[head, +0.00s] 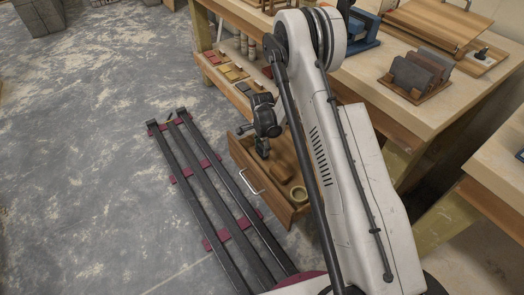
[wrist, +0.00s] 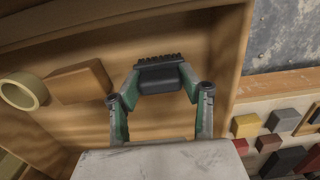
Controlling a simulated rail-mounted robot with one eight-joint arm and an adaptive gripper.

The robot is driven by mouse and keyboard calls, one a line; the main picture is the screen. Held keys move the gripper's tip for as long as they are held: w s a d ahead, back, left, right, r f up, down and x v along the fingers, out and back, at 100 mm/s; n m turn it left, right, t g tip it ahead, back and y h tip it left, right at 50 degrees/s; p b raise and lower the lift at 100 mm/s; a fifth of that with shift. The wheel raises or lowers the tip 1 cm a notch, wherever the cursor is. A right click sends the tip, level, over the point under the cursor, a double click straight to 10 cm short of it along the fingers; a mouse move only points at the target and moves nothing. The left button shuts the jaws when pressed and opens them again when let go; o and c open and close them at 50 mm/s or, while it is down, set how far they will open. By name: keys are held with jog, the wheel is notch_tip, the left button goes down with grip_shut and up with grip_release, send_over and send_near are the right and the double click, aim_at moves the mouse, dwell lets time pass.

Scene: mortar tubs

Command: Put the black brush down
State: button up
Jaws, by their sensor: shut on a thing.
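The black brush (wrist: 159,75) is held between the two fingertips of my gripper (wrist: 160,85), with its dark bristles facing away from my wrist in the wrist view. My gripper (head: 263,140) also shows in the head view, pointing down over the far left part of an open wooden drawer (head: 297,211). The drawer's floor (wrist: 90,125) lies behind the brush in the wrist view. I cannot tell how large the gap is between the brush and the drawer floor.
A brown block (head: 281,173) and a tan ring (head: 299,194) lie in the drawer. The drawer's wooden walls stand close around my gripper. A shelf beside it holds several coloured blocks (wrist: 245,125). A workbench (head: 424,115) stands above. Dark floor rails (head: 190,170) run at left.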

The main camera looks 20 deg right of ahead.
jog(key=shift+f, duration=0.4)
jog(key=shift+f, duration=0.15)
jog(key=o, duration=1.4)
jog(key=shift+o, duration=0.2)
